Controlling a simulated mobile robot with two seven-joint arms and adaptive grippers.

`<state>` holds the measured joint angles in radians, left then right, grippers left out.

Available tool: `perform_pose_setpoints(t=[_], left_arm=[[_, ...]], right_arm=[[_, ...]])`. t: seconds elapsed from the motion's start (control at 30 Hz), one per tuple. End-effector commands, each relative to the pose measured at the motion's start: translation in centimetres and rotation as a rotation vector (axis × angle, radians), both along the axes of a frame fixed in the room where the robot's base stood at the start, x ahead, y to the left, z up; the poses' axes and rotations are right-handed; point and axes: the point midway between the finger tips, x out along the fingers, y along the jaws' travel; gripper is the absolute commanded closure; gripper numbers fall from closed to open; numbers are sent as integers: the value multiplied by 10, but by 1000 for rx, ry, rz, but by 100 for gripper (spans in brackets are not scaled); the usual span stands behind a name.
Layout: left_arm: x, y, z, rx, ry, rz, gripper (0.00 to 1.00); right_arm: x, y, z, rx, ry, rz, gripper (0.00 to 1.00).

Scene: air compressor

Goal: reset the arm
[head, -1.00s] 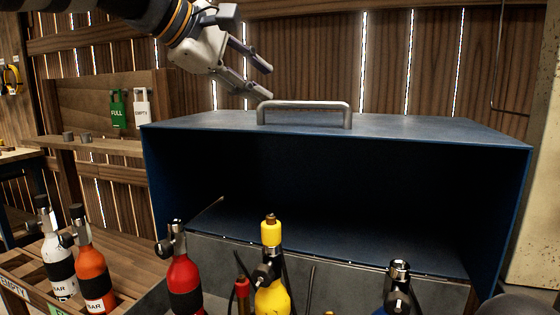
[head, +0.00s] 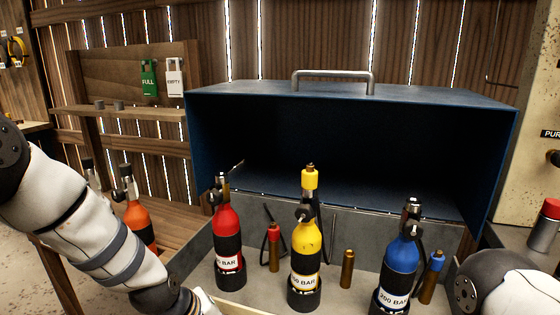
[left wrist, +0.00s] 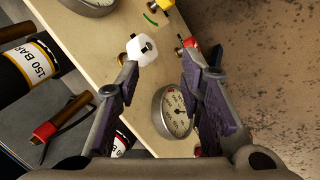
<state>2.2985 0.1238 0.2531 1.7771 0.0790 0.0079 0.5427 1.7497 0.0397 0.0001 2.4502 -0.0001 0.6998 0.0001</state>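My left arm (head: 80,220) comes in from the left in the head view and reaches down to the bottom edge, where its gripper is almost wholly cut off. In the left wrist view my left gripper (left wrist: 160,72) is open, its two fingers apart with nothing held. A round pressure gauge (left wrist: 175,112) and a white knob (left wrist: 142,49) on a tan panel (left wrist: 110,70) lie beyond the fingers. A link of my right arm (head: 510,290) shows at the bottom right in the head view; the right gripper is out of view.
A blue open-fronted compressor housing (head: 350,150) with a metal handle (head: 333,75) stands ahead. Red (head: 229,240), yellow (head: 306,250) and blue (head: 398,265) cylinders stand before it. An orange cylinder (head: 139,222) is beside my left arm. The space above the housing is clear.

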Motion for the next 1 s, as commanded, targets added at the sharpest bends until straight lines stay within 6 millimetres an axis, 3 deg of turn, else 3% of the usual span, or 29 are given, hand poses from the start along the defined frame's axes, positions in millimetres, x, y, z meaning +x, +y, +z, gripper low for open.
perform_pose_setpoints(t=[0.03,0.1,0.17,0.2,0.3,0.43,0.5,0.6,1.0], left_arm=[[-38,9,-32,44,49,-48,65],[-94,24,-71,108,108,-130,65],[-146,38,-96,157,162,-205,65],[-183,48,-109,186,199,-261,65],[-271,70,-125,241,289,-402,65],[-356,92,-121,278,379,-554,65],[-382,98,-115,287,407,-607,65],[-398,103,-111,291,424,-643,65],[-399,103,-111,291,424,-644,65]], right_arm=[[1,0,1,0,-4,0,54],[2,0,2,0,-7,0,54],[3,0,2,0,-9,0,54],[3,0,3,0,-11,0,54],[4,0,4,-1,-14,0,54],[5,0,5,0,-18,0,54],[5,0,5,0,-19,0,54],[5,0,5,0,-19,0,54],[5,0,5,0,-18,0,54]])
